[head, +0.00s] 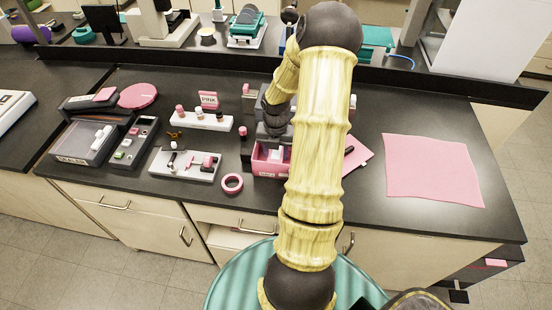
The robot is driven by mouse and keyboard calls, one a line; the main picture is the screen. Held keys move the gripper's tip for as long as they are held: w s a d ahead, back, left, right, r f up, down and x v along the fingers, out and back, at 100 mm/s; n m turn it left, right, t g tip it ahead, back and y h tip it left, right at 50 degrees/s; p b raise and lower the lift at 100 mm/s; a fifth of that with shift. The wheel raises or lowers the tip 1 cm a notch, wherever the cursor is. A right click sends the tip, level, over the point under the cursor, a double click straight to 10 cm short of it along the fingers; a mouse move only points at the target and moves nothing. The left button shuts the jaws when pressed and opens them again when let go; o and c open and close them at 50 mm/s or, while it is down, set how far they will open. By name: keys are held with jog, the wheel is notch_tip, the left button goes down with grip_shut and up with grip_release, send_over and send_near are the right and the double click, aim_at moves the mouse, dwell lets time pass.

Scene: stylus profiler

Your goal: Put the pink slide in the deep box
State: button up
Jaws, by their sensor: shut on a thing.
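My gripper (273,135) points down at the middle of the bench, partly behind my own arm. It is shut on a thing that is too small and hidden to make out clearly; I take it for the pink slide. Right under the gripper stands a pink open box (262,170) with pale labels on its front, which looks like the deep box. Its right part is hidden by my arm, and small pale and pink things show inside. I cannot tell whether the held thing is above the rim or inside.
A white tray (185,164) and a white rack (200,119) stand farther left, with a grey bin (72,155) beyond. A pink sheet (430,170) lies flat at right. A raised ledge runs behind.

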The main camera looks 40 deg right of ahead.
aim_at(275, 156)
jog(key=shift+f, duration=1.9)
jog(key=o, duration=1)
jog(key=shift+f, duration=0.1)
jog(key=shift+o, duration=0.2)
notch_tip(275, 156, up, 12)
